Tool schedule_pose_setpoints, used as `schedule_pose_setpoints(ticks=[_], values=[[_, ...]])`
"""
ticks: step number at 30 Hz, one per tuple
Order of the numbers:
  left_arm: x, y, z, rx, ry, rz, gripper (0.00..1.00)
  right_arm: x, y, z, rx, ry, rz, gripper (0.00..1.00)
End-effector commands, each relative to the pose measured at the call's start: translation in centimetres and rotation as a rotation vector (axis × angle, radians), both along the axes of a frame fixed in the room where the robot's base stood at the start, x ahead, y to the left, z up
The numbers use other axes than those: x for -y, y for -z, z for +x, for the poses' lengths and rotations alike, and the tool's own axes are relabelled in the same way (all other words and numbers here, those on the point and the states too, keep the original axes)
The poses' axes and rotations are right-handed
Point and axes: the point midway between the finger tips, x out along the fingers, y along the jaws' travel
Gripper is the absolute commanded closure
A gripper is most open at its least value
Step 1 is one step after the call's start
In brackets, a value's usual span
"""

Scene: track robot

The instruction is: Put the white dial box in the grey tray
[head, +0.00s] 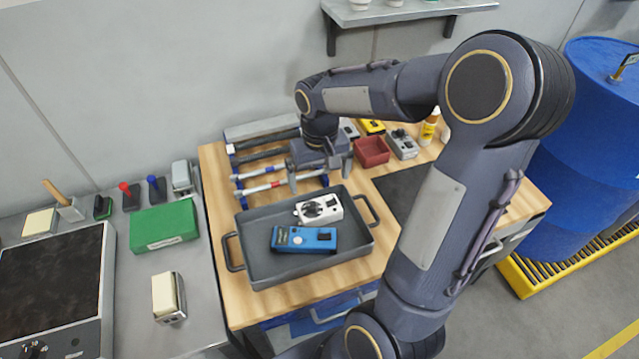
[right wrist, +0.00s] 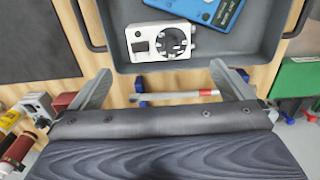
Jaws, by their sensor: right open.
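The white dial box (head: 318,209) lies inside the grey tray (head: 262,266), toward its back right part, behind a blue device. It also shows in the right wrist view (right wrist: 146,42), inside the tray (right wrist: 212,48) near the wall closest to the gripper. My right gripper (head: 318,182) is just behind the tray, above the rods on the table. Its two fingers are spread apart with nothing between them in the right wrist view (right wrist: 165,85). It is apart from the white dial box. My left gripper is not in view.
A blue device (head: 304,239) shares the tray. Rods in a rack (head: 262,170) lie behind it. A red bin (head: 371,151), a grey box (head: 402,144) and a bottle (head: 429,127) stand at the table's back right. A green box (head: 164,225) is on the left bench.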

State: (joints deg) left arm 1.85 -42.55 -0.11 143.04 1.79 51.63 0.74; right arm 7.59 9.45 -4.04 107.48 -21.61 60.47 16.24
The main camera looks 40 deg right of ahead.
Motion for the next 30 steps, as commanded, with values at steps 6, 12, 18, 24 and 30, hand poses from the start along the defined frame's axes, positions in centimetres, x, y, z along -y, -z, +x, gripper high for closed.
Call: schedule_pose_setpoints(ticks=[6, 12, 18, 24, 30], values=[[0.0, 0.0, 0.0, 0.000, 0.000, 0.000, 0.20, -2.6, -3.3, -3.6, 0.118, -0.028, 0.076, 0.00], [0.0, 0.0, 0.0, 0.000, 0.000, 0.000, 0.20, -7.0, -5.8, -9.4, 0.301, -0.084, 0.184, 0.00], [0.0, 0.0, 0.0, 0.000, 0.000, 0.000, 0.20, -10.6, -6.0, -13.7, 0.449, -0.133, 0.256, 0.00], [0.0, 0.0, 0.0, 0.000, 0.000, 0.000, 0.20, -12.0, -5.7, -15.3, 0.515, -0.153, 0.286, 0.00], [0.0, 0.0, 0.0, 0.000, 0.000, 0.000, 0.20, -12.2, -5.7, -15.5, 0.519, -0.154, 0.288, 0.00]])
